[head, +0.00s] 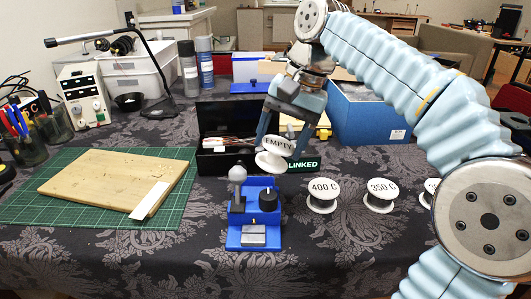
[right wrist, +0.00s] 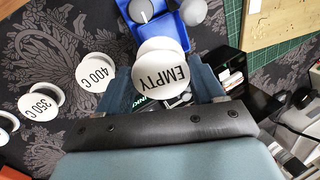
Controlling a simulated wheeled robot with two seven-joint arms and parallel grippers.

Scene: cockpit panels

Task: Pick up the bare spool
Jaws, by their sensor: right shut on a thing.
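The bare spool (head: 277,144) is white, with EMPTY printed on its round top. My right gripper (head: 281,128) points down and is shut on it, one finger on each side. The spool is tilted and appears to be raised off the tablecloth. In the right wrist view, the spool (right wrist: 162,66) sits between the two blue-grey fingers of the gripper (right wrist: 163,88). Two similar white spools, marked 400 C (head: 323,191) and 350 C (head: 381,191), stand on the table to its right. My left gripper is not in view.
A blue fixture (head: 254,236) with a grey ball knob and black knob stands in front of the held spool. A LINKED sign (head: 303,164) and black open box (head: 212,162) are close behind. A wooden board (head: 100,185) lies on a green mat (head: 40,215) at left.

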